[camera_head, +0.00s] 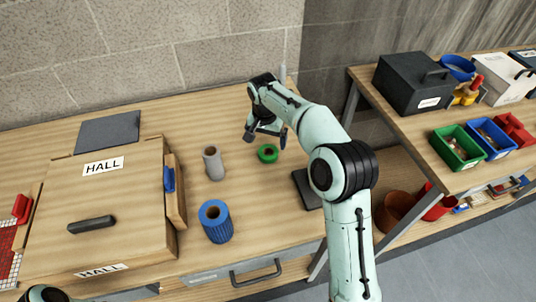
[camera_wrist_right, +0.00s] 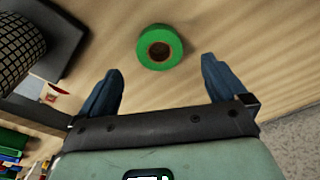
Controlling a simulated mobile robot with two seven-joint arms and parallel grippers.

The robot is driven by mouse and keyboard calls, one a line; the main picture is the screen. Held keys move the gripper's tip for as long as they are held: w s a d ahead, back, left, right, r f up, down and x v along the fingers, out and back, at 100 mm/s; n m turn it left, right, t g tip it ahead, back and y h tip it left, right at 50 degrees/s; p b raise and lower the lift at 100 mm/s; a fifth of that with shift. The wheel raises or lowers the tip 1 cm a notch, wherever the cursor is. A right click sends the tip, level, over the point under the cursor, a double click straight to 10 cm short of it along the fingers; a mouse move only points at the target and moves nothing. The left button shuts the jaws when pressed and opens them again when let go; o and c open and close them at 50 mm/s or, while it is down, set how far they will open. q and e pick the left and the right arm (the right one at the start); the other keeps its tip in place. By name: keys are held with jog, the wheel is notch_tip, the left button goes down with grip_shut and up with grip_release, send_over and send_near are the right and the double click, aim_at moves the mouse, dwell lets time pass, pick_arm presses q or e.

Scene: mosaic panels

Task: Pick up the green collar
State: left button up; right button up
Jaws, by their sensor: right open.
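The green collar (camera_head: 267,153) is a short ring lying on the wooden bench, right of the grey cylinder. In the right wrist view the green collar (camera_wrist_right: 160,47) shows its dark round hole, beyond the fingertips and roughly centred between them. My right gripper (camera_head: 267,136) is above and close beside it in the head view. In the right wrist view its two blue-grey fingers (camera_wrist_right: 160,75) are spread apart with nothing between them. Of my left arm only a dark piece shows at the bottom left edge; its gripper is out of sight.
A grey cylinder (camera_head: 214,163) and a blue ribbed cylinder (camera_head: 215,221) stand left of the collar. A large wooden box labelled HALL (camera_head: 130,215) fills the bench's left. A dark flat block (camera_head: 307,189) lies to the right. A side table holds coloured bins (camera_head: 458,147).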

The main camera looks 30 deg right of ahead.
aim_at(268, 149)
jog(key=shift+w+d+f, duration=0.1)
jog(key=shift+d+f, duration=0.1)
jog(key=shift+f, duration=1.35)
jog(key=shift+w+d+f, duration=0.1)
jog(key=shift+d+f, duration=0.05)
jog(key=shift+f, duration=1.4)
jog(key=c, duration=1.1)
